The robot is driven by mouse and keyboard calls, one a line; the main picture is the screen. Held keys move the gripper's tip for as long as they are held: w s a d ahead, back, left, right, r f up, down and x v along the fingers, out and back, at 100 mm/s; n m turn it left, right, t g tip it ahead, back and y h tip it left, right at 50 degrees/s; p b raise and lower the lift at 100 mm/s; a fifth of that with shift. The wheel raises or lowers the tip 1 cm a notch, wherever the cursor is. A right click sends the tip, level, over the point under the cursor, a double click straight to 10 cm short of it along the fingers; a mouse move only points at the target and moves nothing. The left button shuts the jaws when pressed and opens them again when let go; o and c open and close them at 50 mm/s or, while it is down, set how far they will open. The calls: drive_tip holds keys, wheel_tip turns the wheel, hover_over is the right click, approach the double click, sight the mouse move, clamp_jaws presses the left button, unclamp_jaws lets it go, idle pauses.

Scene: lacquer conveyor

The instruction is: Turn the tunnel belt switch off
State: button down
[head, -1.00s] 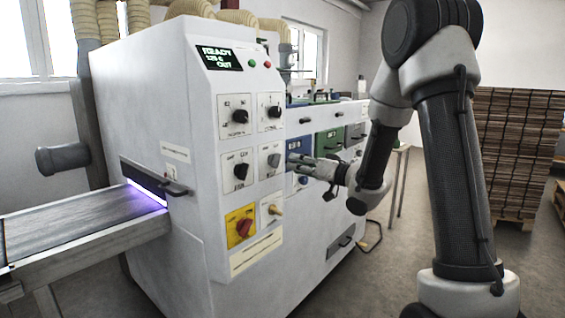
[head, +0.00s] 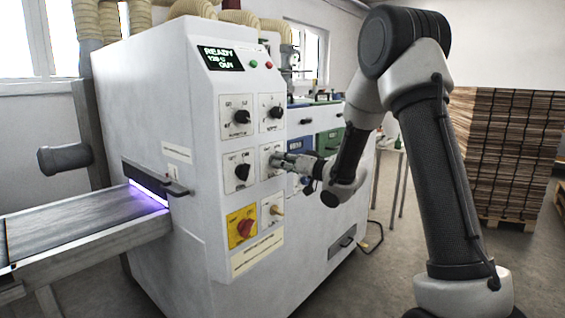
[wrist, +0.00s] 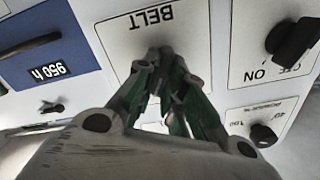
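The belt switch panel (wrist: 120,45) is a white plate with the word BELT, upside down in the wrist view. In the head view the panel (head: 265,173) is in the right column of the machine's front, in the middle row. My gripper (head: 277,160) has its fingertips right at this panel. In the wrist view my gripper (wrist: 167,60) has its fingers converging over the panel just past the lettering. They hide the switch knob, so its position and whether the fingers grip it do not show.
A black switch (wrist: 292,40) marked ON sits beside the belt panel, with a small dial (wrist: 263,135) nearby. A red knob on yellow (head: 241,228) is lower left, a small toggle (head: 276,210) below.

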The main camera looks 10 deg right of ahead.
idle(0.4)
drive_tip(key=n, duration=0.3)
drive_tip(key=shift+s+n, duration=0.1)
drive_tip(key=shift+n, duration=0.3)
drive_tip(key=n, duration=0.3)
drive_tip(key=shift+a+n, duration=0.1)
drive_tip(key=shift+n, duration=0.2)
drive_tip(key=n, duration=0.6)
drive_tip(key=shift+s+a+f+n, duration=0.1)
drive_tip(key=shift+s+a+n, duration=0.05)
drive_tip(key=shift+n, duration=0.15)
idle(0.6)
drive_tip(key=c, duration=1.5)
unclamp_jaws()
drive_tip(key=v, duration=1.2)
